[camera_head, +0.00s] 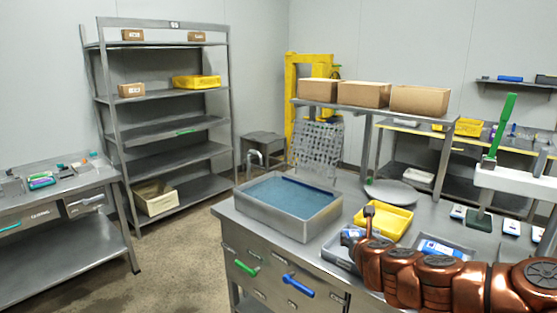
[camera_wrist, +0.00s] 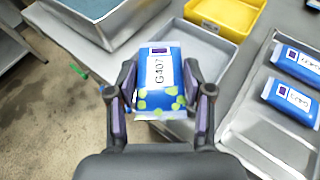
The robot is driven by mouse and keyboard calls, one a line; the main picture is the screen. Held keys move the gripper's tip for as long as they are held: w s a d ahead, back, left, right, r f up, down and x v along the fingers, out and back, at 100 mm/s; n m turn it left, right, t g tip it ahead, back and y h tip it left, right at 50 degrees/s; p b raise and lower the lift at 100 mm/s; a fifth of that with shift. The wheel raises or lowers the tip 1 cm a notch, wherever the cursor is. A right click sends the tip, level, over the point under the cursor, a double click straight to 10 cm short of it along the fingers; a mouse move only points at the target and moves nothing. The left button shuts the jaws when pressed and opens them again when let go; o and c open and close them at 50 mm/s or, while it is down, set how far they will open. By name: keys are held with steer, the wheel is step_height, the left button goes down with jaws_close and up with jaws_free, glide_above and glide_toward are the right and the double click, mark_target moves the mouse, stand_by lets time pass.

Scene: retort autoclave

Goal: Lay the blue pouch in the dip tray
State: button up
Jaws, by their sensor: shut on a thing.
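My gripper (camera_wrist: 160,100) is shut on a blue pouch (camera_wrist: 160,75) with a white label that reads G407 and green spots at its near end. The fingers press its two sides. In the wrist view the pouch is over a grey metal tray (camera_wrist: 218,50), whose inside looks empty where it shows. I cannot tell which is the dip tray.
A yellow bin (camera_head: 396,223) stands behind the grey tray. Another metal tray (camera_wrist: 255,92) at right holds two more blue pouches (camera_wrist: 292,103). The bench front has a green handle (camera_head: 246,267) and a blue handle (camera_head: 298,286). A round plate (camera_head: 394,192) lies farther back.

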steer(key=shift+s+a+r+m+h+p, duration=0.1)
steer(key=shift+a+r+m+h+p, duration=0.15)
steer(key=shift+a+r+m+h, duration=0.3)
steer(key=shift+s+a+r+m+h+p, duration=0.1)
steer(key=shift+a+r+m+h+p, duration=0.2)
steer(key=shift+r, duration=0.3)
steer(key=shift+s+a+r+m+g+h, duration=0.15)
steer(key=shift+r+m+h, duration=0.1)
steer(key=shift+r, duration=0.15)
steer(key=shift+a+r+m+g+h, duration=0.15)
steer(key=shift+r+h, duration=0.1)
steer(key=shift+r, duration=0.15)
steer(key=shift+s+a+r+m+g+h, duration=0.15)
steer(key=shift+r+h, duration=0.1)
steer(key=shift+r, duration=0.15)
